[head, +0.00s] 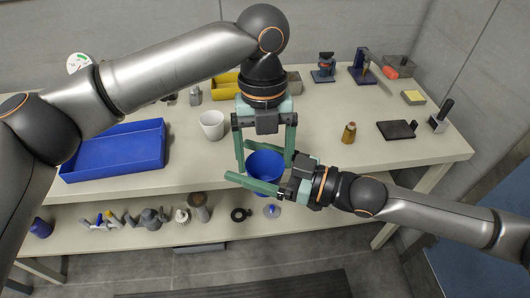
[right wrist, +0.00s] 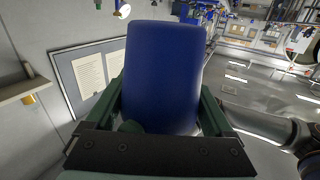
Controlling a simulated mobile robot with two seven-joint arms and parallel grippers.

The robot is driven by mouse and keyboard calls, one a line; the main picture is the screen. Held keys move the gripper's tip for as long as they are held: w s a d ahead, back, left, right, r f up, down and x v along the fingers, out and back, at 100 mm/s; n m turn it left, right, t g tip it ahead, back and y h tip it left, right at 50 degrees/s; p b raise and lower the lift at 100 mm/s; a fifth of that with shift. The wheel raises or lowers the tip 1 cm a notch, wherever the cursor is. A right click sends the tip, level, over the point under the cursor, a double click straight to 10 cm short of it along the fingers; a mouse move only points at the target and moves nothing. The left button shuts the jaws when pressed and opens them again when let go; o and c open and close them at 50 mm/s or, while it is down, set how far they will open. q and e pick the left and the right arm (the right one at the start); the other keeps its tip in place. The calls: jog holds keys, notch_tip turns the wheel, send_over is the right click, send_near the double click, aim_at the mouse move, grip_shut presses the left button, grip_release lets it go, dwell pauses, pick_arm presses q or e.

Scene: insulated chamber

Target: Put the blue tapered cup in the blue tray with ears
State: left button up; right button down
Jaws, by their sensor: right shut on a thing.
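The blue tapered cup (head: 265,168) is at the front edge of the bench in the head view, between my grippers. My right gripper (head: 258,176) is shut on it; one green finger crosses in front of its lower part. In the right wrist view the cup (right wrist: 163,75) fills the space between the fingers (right wrist: 160,105). My left gripper (head: 266,158) points down from above, its fingers apart on either side of the cup; contact is unclear. The blue tray (head: 115,168) lies on the bench at left, its inside looking empty; my left arm passes above it.
A white cup (head: 212,125) stands between the tray and the grippers. A yellow bin (head: 226,88) is behind. A small amber bottle (head: 349,133) and a black flat plate (head: 396,130) are to the right. A lower shelf holds several small parts.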

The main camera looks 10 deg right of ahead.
pick_arm(q)
jog(key=c, duration=0.7)
jog(key=shift+c, duration=0.5)
pick_arm(e)
grip_release()
